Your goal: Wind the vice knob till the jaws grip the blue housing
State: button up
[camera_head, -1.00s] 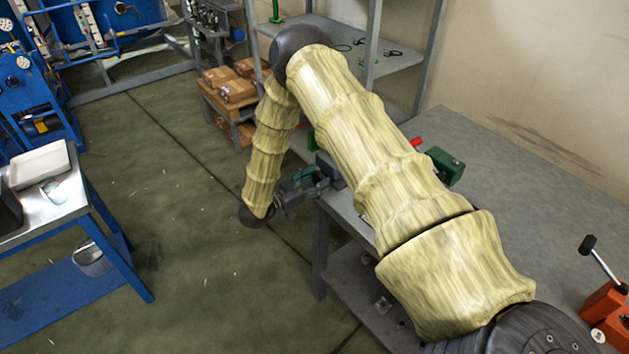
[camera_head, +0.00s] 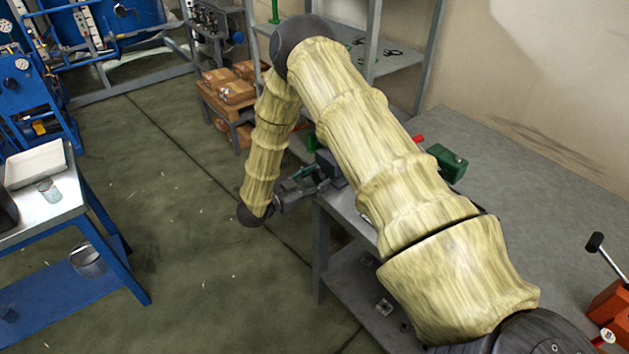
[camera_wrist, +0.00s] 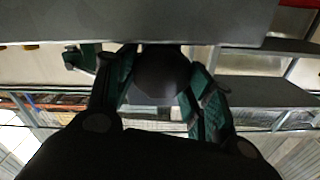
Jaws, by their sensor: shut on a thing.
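My gripper (camera_head: 318,180) is at the left edge of the grey workbench, with its green-padded fingers reaching toward a dark grey block (camera_head: 331,169) that looks like part of the vice. In the wrist view, my gripper (camera_wrist: 160,82) has its fingers on both sides of a dark rounded knob (camera_wrist: 160,72) and is shut on it. A broad grey surface (camera_wrist: 140,20) lies just beyond the knob. My arm hides most of the vice in the head view. I cannot see the jaws or the blue housing in either view.
A green block (camera_head: 447,163) and a small red piece (camera_head: 418,140) are on the workbench (camera_head: 520,185) behind my arm. An orange device (camera_head: 610,305) with a black-tipped lever stands at right. A blue-framed table (camera_head: 75,200) is at left. Open floor lies between.

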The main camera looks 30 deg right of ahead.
jog(key=o, duration=1)
jog(key=shift+a, duration=0.1)
jog(key=a, duration=0.8)
jog(key=s+a, duration=0.1)
jog(key=a, duration=0.2)
jog(key=shift+a, duration=0.4)
